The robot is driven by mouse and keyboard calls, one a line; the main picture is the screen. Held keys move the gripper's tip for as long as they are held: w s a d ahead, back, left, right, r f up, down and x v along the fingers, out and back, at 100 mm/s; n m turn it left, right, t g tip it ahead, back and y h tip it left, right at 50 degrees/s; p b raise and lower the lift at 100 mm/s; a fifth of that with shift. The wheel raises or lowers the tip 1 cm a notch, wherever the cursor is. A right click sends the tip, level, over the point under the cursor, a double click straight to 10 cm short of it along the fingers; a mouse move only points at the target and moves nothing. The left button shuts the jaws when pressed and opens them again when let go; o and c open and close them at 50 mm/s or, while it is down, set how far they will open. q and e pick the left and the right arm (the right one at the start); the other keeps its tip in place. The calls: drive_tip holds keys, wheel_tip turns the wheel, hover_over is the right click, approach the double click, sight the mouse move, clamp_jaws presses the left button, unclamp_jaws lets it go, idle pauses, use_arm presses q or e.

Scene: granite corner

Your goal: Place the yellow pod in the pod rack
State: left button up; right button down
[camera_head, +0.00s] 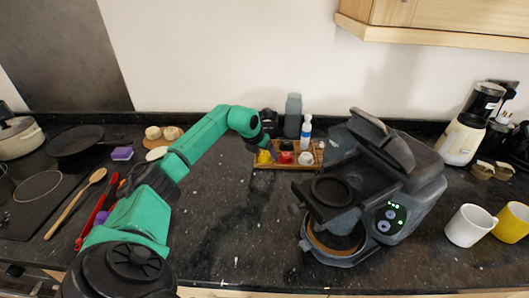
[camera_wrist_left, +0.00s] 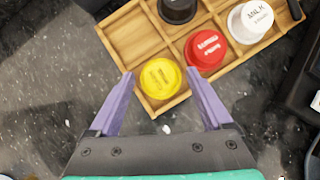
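The yellow pod (camera_wrist_left: 160,77) sits in a corner compartment of the wooden pod rack (camera_wrist_left: 128,38), its lettered lid facing up. In the head view the yellow pod (camera_head: 264,157) is at the left end of the rack (camera_head: 285,167). My left gripper (camera_wrist_left: 160,73) is open, with one purple finger on each side of the yellow pod and gaps showing between fingers and pod. In the head view its hand partly hides the rack's left end. A red pod (camera_wrist_left: 205,49), a white pod (camera_wrist_left: 250,21) and a black pod (camera_wrist_left: 177,8) occupy other compartments. My right gripper is not in view.
A dark coffee machine (camera_head: 375,190) with its lid raised stands right of the rack. A grey bottle (camera_head: 293,116) and a blue-and-white bottle (camera_head: 306,133) stand behind the rack. Mugs (camera_head: 470,225) are at the far right. The counter in front of the rack is clear.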

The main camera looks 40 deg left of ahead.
use_arm(q)
drive_tip(key=a+b+v, duration=0.1)
drive_tip(key=b+v, duration=0.1)
drive_tip(key=v, duration=1)
drive_tip(key=shift+d, duration=0.45)
drive_tip(key=shift+r, duration=0.1)
